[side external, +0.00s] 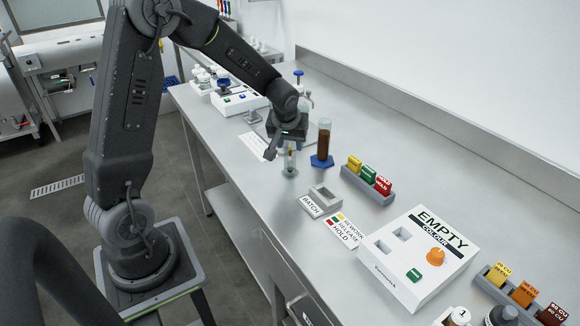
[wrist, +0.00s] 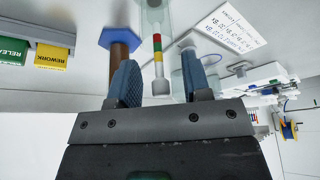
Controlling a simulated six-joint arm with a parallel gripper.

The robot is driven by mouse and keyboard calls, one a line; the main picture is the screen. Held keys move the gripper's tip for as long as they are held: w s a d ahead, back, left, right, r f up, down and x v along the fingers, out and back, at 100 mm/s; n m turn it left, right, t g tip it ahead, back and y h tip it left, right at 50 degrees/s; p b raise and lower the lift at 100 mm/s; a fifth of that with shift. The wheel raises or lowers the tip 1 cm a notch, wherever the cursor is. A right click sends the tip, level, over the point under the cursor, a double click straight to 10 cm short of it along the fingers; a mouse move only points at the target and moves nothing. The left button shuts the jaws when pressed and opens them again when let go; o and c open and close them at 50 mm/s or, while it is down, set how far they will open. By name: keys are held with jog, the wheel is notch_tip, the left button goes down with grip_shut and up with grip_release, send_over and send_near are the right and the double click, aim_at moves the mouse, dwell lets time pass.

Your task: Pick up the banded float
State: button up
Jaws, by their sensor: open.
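The banded float (wrist: 158,52) has a white stem with red, yellow and green bands and a grey-white end. In the wrist view it lies between the two fingers of my gripper (wrist: 157,68), with a gap on each side. Its other end runs into a clear container (wrist: 155,14) with a pale green tint. In the side view my gripper (side external: 286,147) is just above and around the top of that small clear container (side external: 290,170) on the bench. The float is too small there to make out well. My gripper is open and holds nothing.
A tall brown-filled tube on a blue base (side external: 323,145) stands close to the right of my gripper. A tag rack (side external: 367,180), a grey square holder (side external: 321,197) and a white "EMPTY" box (side external: 420,255) stand nearer the camera. A printed card (side external: 258,145) lies to the left.

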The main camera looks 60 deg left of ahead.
jog(key=shift+f, duration=0.15)
jog(key=c, duration=0.7)
jog(key=shift+o, duration=0.2)
jog(key=shift+w, duration=0.1)
notch_tip(320, 180, up, 11)
jog(key=shift+f, duration=0.2)
jog(key=w+r, duration=0.5)
jog(key=w, duration=0.6)
jog(key=shift+w+r, duration=0.25)
jog(key=shift+r, duration=0.15)
